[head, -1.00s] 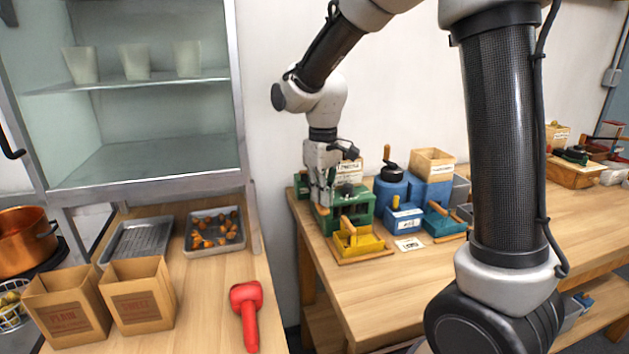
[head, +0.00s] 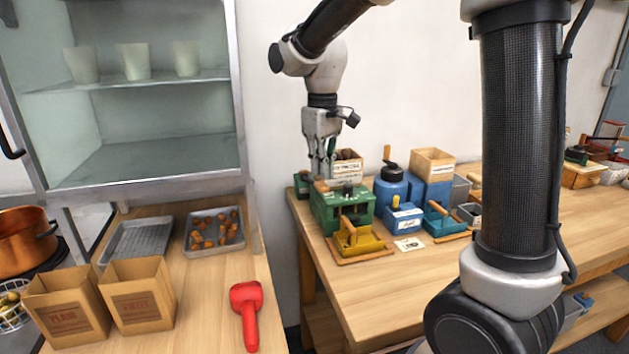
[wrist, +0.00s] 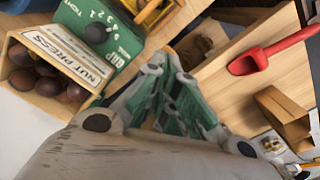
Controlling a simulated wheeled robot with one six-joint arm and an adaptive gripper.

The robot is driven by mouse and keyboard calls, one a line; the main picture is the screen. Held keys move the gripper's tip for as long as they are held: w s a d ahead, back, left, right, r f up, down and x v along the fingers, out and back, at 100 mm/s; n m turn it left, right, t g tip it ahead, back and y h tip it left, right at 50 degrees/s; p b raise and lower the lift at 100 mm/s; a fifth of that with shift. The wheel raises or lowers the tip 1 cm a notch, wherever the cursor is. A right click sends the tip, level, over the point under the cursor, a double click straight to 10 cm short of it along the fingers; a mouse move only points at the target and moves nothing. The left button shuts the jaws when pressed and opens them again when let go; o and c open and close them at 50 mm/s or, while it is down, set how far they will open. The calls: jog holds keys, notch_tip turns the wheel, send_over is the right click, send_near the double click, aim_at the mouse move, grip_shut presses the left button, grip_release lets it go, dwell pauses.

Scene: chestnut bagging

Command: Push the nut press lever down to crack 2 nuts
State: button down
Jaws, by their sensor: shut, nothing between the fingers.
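The green nut press (head: 328,214) stands at the left end of the right-hand bench. In the wrist view, the press (wrist: 118,55) shows a black knob (wrist: 95,33), a numbered dial and a "NUT PRESS" label on the wooden bin (wrist: 22,38) beside it, which holds dark brown nuts. My gripper (head: 322,180) points down over the left part of the press, its fingers together and empty. The gripper also shows in the wrist view (wrist: 168,65).
The left counter holds a red scoop (head: 247,305), paper bags (head: 140,300) and a tray of nuts (head: 215,245). A gap separates counter and bench.

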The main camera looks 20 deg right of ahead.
aim_at(322, 184)
jog(key=shift+f, duration=1.1)
jog(key=shift+f, duration=1.25)
jog(key=shift+s+f, duration=0.25)
jog(key=shift+f, duration=0.85)
jog(key=shift+s+f, duration=0.2)
jog(key=shift+f, duration=0.8)
